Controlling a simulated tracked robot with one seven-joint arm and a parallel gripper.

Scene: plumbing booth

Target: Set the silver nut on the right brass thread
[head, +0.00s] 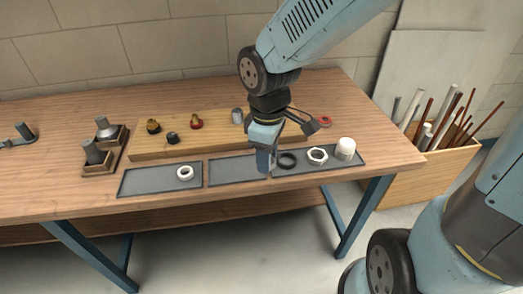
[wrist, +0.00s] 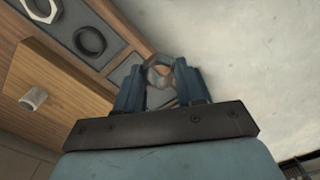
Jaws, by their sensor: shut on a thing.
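My gripper (wrist: 160,80) is shut on a silver ring-shaped nut (wrist: 158,72), seen between the fingertips in the wrist view. In the head view my gripper (head: 265,160) is over the right end of the middle tray; the nut is not clear there. Two small brass-coloured fittings stand on the wooden board (head: 142,148): a left one with a dark part (head: 153,126) and one to its right with red on it (head: 196,122). My arm hides part of the board, so I cannot tell whether another brass thread stands behind it.
The right tray (head: 345,166) holds a black ring (head: 287,160), a pale hex nut (head: 317,155) and a white cap (head: 345,148). The left tray (head: 140,182) holds a white ring (head: 185,172). A grey cylinder (head: 237,116) stands on the board. A rod bin (head: 430,165) is at right.

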